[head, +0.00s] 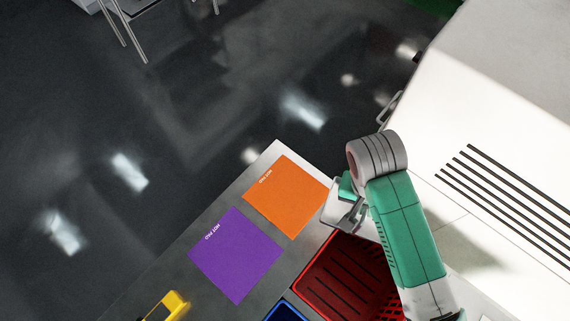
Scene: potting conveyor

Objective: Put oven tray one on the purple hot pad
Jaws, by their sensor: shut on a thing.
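The purple hot pad (236,256) lies flat and bare on a grey counter, its label along the upper left edge. My gripper (350,214) is up and to the right of it, beside the right corner of an orange hot pad (287,197). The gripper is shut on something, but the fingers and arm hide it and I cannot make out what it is. I cannot pick out oven tray one in this view.
A red slotted crate (338,280) stands below my gripper, with part of a blue crate (287,312) beside it. A yellow object (168,305) is at the bottom left. A large white cabinet (500,110) with dark slots fills the right. Dark floor lies beyond the counter (275,150).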

